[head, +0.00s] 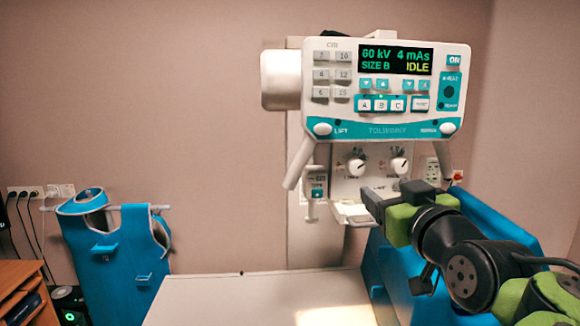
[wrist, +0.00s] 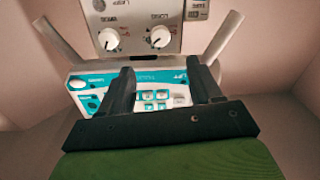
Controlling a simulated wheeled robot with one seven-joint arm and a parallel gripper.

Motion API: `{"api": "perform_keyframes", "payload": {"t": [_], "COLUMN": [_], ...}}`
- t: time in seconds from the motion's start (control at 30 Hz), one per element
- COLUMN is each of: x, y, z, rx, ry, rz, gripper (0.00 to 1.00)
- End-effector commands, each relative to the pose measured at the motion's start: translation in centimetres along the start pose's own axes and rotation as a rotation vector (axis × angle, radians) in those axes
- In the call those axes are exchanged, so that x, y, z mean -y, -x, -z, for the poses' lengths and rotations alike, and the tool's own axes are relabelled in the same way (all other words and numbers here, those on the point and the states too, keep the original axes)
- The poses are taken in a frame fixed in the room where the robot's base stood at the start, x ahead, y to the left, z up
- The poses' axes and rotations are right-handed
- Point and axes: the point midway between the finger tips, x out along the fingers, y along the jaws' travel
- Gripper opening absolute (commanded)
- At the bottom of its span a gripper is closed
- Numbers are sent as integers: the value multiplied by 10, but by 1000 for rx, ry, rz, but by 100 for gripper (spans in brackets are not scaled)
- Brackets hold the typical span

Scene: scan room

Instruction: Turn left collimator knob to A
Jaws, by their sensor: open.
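The left collimator knob (head: 356,166) is a round white dial on the pale collimator panel under the control console. The wrist picture is inverted, so this knob (wrist: 160,38) shows there as the right one of the pair. The other white knob (head: 399,166) is to its right in the head view. The letters around the dials are too small to read. My gripper (head: 391,196) is below and in front of the knobs.
The console display (head: 396,61) reads 60 kV, 4 mAs, SIZE B, IDLE. White handles (head: 299,165) slope down beside the panel. A white table (head: 250,298) lies below, and a blue apron (head: 118,262) hangs at the left. A blue piece (head: 495,223) stands behind my arm.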

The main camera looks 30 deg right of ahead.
Motion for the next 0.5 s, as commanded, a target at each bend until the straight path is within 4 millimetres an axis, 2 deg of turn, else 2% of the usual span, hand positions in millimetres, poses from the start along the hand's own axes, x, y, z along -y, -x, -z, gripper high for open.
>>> {"api": "perform_keyframes", "payload": {"t": [0.3,0.5], "x": [0,0], "y": [-81,-123], "z": [3,3], "rx": [3,2], "ry": [-3,-2], "rz": [4,3], "gripper": [64,64]}}
